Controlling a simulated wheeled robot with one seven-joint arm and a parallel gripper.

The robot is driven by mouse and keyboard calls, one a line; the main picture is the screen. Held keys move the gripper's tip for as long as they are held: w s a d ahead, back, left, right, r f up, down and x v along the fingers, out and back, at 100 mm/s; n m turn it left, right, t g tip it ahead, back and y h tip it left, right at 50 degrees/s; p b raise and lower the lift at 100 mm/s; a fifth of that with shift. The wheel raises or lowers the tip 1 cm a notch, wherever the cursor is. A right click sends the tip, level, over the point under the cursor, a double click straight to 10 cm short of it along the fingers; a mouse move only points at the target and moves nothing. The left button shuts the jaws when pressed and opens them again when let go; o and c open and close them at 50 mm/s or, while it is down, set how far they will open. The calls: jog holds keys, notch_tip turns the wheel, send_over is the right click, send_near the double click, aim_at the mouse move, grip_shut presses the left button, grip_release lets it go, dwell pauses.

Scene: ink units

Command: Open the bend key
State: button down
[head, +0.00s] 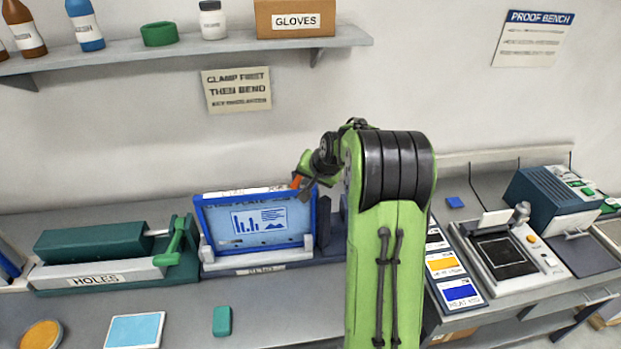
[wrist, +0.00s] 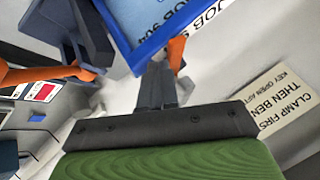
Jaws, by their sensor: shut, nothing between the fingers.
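A blue-framed unit (head: 198,222) stands upright on the bench, holding a light blue plate (head: 258,219) with printed charts. Its blue frame also crosses the top of the wrist view (wrist: 150,50). My gripper (head: 304,188) is at the frame's upper right corner, partly hidden by my arm. In the wrist view its dark fingers (wrist: 158,72) are shut and empty, close to the blue frame. An orange piece (wrist: 176,52) shows just beyond the fingertips; I cannot tell whether it touches them. Another orange bar (wrist: 40,75) lies at the left. No part is clearly marked as the bend key.
A green unit labelled HOLES (head: 95,279) stands left of the blue frame. A wall sign (head: 236,90) reads CLAMP FIRST THEN BEND. A shelf (head: 190,47) runs above. A scale-like device (head: 500,256) stands right. My arm hides the bench right of the frame.

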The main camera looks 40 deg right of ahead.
aim_at(296, 182)
jog(key=shift+w+a+m+h+b, duration=0.15)
jog(key=shift+a+m+h+b, duration=0.25)
jog(key=shift+m+b, duration=0.15)
jog(key=m, duration=0.1)
jog(key=w+a+m+h+b, duration=0.1)
jog(key=a+m+g+h, duration=0.1)
jog(key=m, duration=0.1)
jog(key=shift+w+b, duration=0.25)
jog(key=shift+b, duration=0.15)
jog(key=m+h, duration=0.1)
jog(key=w+m+g, duration=0.1)
jog(key=m, duration=0.1)
jog(key=w+a+m+g+h, duration=0.1)
jog(key=shift+m+h, duration=0.25)
jog(key=shift+h, duration=0.05)
jog(key=shift+w+a+m+g+p, duration=0.1)
jog(key=shift+w+m+g+p, duration=0.25)
jog(key=shift+m, duration=0.25)
jog(key=shift+w, duration=0.3)
